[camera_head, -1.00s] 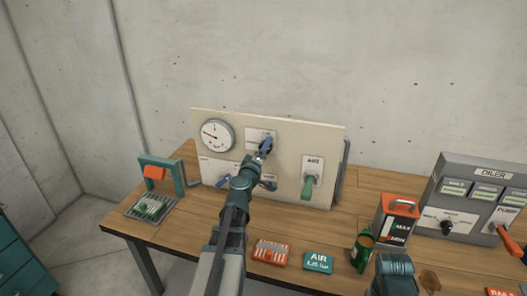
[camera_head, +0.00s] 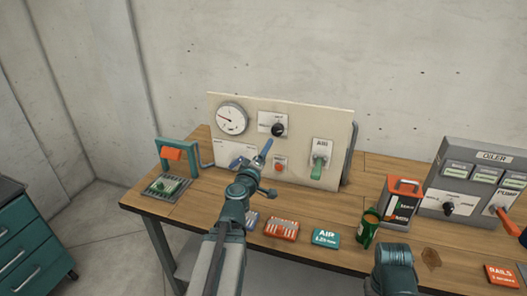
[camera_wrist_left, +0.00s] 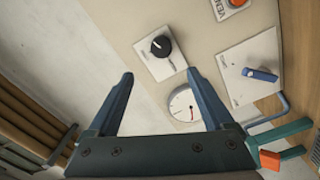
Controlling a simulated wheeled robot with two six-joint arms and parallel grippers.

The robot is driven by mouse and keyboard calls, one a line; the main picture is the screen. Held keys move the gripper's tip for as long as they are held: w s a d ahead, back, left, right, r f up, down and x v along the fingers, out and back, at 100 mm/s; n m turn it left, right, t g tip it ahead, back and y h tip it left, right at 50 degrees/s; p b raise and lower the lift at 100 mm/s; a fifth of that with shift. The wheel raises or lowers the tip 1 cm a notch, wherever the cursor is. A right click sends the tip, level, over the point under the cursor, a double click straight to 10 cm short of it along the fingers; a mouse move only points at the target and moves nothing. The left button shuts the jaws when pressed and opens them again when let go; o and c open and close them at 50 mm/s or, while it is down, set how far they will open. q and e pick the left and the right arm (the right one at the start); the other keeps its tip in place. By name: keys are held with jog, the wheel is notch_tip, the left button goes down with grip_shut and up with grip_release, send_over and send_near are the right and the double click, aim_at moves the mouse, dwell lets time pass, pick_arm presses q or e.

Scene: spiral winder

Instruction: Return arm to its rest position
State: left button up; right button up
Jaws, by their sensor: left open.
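My left gripper (camera_head: 262,154) is open and empty in the head view, in front of the panel and apart from the black knob (camera_head: 279,129). In the left wrist view its two fingers (camera_wrist_left: 160,75) stand wide apart, with the black knob (camera_wrist_left: 160,46) and the gauge (camera_wrist_left: 183,104) beyond them. My left arm (camera_head: 234,215) reaches up from the bottom over the table. Only a link of my right arm (camera_head: 393,268) shows at the bottom; its gripper is out of view.
The upright panel (camera_head: 300,112) carries a gauge (camera_head: 232,118), a red button (camera_head: 280,164) and a green lever (camera_head: 320,164). A blue handle (camera_wrist_left: 260,74) sits near the left gripper.

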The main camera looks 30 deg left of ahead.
pick_arm(q)
jog(key=shift+w+f, duration=0.15)
jog(key=shift+w, duration=0.05)
dwell(0.3)
jog(key=s+d+f+m+g+h, duration=0.1)
jog(key=d+f+m+g+h, duration=0.25)
jog(key=d, duration=0.65)
jog(key=d+f+m+g+h, duration=0.2)
jog(key=d+f+m+h, duration=0.25)
jog(key=d, duration=0.55)
jog(key=s+d+f+m+g+h, duration=0.1)
jog(key=d+f+m+g+h, duration=0.3)
jog(key=d, duration=0.6)
jog(key=s+d+f+m+g+y, duration=0.35)
jog(key=s+d+f+m, duration=0.2)
jog(key=s, duration=0.25)
jog(key=s+a+f+m+g+y, duration=0.1)
jog(key=s+f+g+y, duration=0.3)
jog(key=s, duration=0.6)
jog(key=shift+s+a+f+m+g+y, duration=0.2)
jog(key=shift+a+m+g+y, duration=0.3)
jog(key=shift+y, duration=0.55)
